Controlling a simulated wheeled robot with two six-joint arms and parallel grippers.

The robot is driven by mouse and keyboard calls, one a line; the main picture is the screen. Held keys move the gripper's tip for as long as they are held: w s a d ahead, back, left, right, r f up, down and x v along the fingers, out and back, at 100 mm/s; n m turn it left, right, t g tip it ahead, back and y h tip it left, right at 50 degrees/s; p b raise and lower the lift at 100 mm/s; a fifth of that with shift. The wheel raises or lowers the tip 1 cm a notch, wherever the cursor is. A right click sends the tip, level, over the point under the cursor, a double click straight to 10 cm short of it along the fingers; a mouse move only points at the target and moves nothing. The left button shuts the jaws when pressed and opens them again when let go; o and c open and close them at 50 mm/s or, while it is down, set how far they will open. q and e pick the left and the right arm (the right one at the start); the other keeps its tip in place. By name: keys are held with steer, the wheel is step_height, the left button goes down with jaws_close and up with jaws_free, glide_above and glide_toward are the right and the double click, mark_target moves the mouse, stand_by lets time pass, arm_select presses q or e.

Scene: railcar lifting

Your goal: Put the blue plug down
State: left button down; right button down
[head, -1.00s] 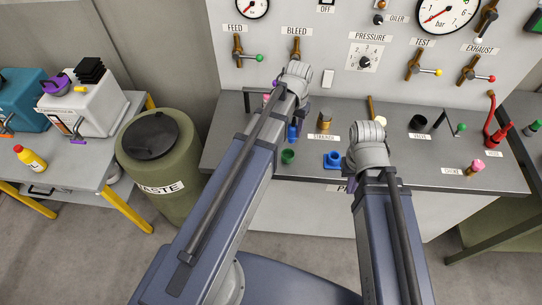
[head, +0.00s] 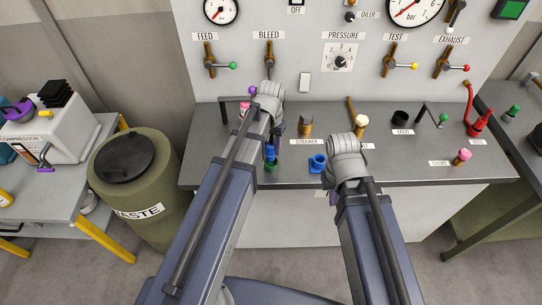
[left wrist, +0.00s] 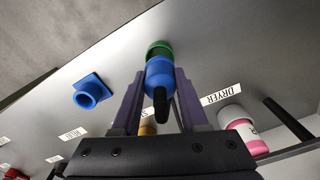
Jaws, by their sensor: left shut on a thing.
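The blue plug (left wrist: 160,80) is between the two purple fingers of my left gripper (left wrist: 155,98), which is shut on it. In the left wrist view its far end overlaps the green socket (left wrist: 159,49). The blue plug (head: 270,152) also shows in the head view, just above the green socket (head: 271,168) on the grey bench. I cannot tell whether it is inside the socket or only over it. My left gripper's fingers are mostly hidden behind my arm in the head view. My right gripper (head: 333,197) is mostly hidden behind its wrist.
A blue square-based socket (head: 318,163) stands right of the green one. A brass strainer (head: 305,126), a pink-and-white dryer bottle (left wrist: 241,128) and a cream-topped handle (head: 361,122) are nearby. A waste bin (head: 150,205) stands left of the bench (head: 420,165).

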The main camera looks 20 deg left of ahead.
mark_target(271, 153)
arm_select(q)
steer(key=shift+f+b, duration=1.75)
steer(key=shift+f, duration=0.1)
steer(key=shift+f, duration=0.15)
steer(key=shift+c, duration=2.2)
jaws_free()
steer(key=shift+r, duration=0.2)
step_height(271, 153, up, 12)
steer(key=p, duration=1.2)
steer(key=s+d+m+y, duration=0.1)
steer(key=s+d+m, duration=0.1)
steer(key=s+d, duration=0.8)
steer(key=s, duration=0.4)
steer(key=shift+s+d, duration=0.15)
steer(key=shift+d, duration=0.1)
